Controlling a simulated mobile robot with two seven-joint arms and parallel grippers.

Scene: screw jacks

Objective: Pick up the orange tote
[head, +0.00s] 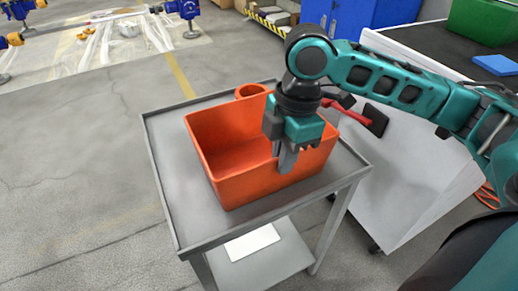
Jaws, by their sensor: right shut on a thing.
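The orange tote (240,188) is an open-topped box that stands upright on a grey cart (170,190). Its near wall faces me and its inside looks empty where I can see in. My right gripper (287,165) comes down from above onto the tote's right part. It is shut on the tote's wall there, with one finger showing against the orange side. The gripper hides part of the rim and the far right corner. My left gripper is not in view.
A white cabinet (425,185) with a dark top stands close to the cart's right. A green bin (485,20) and a blue item (496,65) lie on it. A red-handled tool (345,113) is behind the gripper. Open concrete floor lies left of the cart.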

